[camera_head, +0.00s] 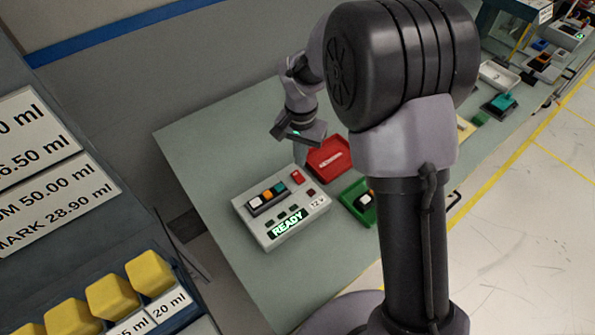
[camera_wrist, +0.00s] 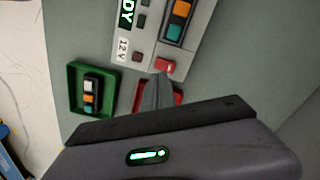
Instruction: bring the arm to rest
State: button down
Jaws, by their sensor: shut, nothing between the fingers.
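My gripper (camera_head: 299,136) hangs above the table, behind the grey control box, in the head view. In the wrist view my gripper (camera_wrist: 158,90) is shut with nothing in it, and it hides part of the red tray. The grey control box (camera_head: 283,207) shows a lit READY display and a row of coloured modules. It also shows at the top of the wrist view (camera_wrist: 150,52). My gripper is apart from the box.
A red tray (camera_head: 330,157) lies behind the box. A green tray (camera_head: 354,212) holding a small module stands right of it, partly behind my arm. A white tray (camera_head: 499,76) and other devices are farther right. The table's left part (camera_head: 205,150) is clear. Yellow blocks (camera_head: 117,296) stand at lower left.

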jog(key=shift+f, duration=0.1)
jog(key=s+d+r+t+y+b, duration=0.1)
jog(key=s+d+r+t+b, duration=0.3)
jog(key=s+r, duration=0.75)
jog(key=s+d+t+y+b, duration=0.1)
jog(key=s+b, duration=0.3)
jog(key=s, duration=0.8)
jog(key=shift+s+d+n+t, duration=0.4)
jog(key=shift+d, duration=0.2)
